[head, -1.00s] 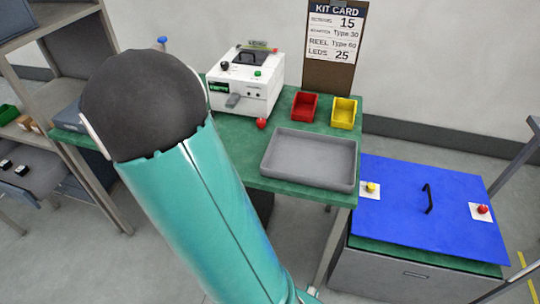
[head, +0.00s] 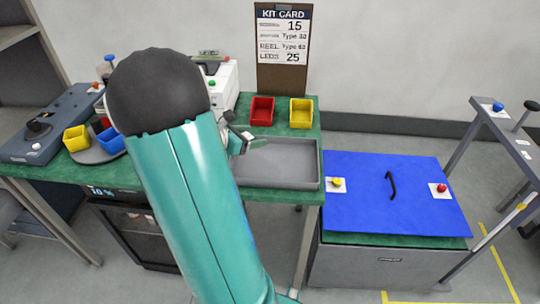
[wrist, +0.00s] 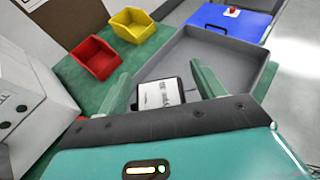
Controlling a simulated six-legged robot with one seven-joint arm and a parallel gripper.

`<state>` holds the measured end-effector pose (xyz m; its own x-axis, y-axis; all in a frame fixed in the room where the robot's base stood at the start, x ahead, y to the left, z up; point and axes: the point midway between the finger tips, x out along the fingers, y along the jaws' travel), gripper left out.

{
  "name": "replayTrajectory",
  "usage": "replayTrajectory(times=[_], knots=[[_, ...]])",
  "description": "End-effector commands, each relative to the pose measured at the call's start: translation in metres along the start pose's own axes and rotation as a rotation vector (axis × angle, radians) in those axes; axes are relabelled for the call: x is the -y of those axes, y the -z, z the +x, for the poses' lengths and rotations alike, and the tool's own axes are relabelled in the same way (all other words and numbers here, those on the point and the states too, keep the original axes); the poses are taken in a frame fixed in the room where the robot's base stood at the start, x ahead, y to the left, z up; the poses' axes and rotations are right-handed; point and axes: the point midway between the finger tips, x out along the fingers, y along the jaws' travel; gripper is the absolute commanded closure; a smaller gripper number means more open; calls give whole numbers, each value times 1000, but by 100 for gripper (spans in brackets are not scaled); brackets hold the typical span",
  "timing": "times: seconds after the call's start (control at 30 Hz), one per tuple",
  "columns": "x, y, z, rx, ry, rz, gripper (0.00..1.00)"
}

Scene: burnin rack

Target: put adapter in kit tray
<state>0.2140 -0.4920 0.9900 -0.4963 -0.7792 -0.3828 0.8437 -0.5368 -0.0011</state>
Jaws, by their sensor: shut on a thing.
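The adapter (wrist: 160,93), a small dark block with a white printed label, sits between the fingers of my gripper (wrist: 162,90) in the wrist view. My gripper is shut on it. In the head view my gripper (head: 243,140) shows beside my arm, at the left end of the kit tray (head: 300,184). The tray is a shallow grey box on the green table and looks empty in its visible part. It also shows in the wrist view (wrist: 185,50), beyond the fingers. I cannot tell the adapter's height above it.
A red bin (head: 262,111) and a yellow bin (head: 301,112) stand behind the tray. A white machine (head: 226,85) is partly hidden by my arm. A blue-topped cabinet (head: 395,210) stands at the right. Small coloured bins (head: 76,138) are at the left.

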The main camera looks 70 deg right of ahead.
Motion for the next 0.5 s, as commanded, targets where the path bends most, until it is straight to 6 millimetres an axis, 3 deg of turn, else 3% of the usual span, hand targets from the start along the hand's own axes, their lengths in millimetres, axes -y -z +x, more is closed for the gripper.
replayTrajectory(times=[0.2,0.5], knots=[[14,20,47,0,4,-3,57],[22,37,76,0,1,-1,57]])
